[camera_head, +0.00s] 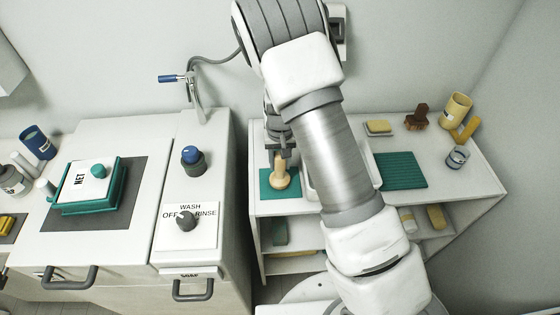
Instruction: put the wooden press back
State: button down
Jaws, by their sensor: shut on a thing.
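The wooden press (281,175) is a pale wooden piece with a narrow neck and a wider base. It stands upright over a small teal mat (267,192) at the left end of the white shelf unit. My gripper (280,155) points down from above and is shut on the upper part of the press. The base of the press appears to be at the mat, but I cannot tell whether it touches. My arm hides the middle of the shelf top.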

jog(key=shift+f, duration=0.15)
jog(key=shift+c, duration=2.2)
grip_release()
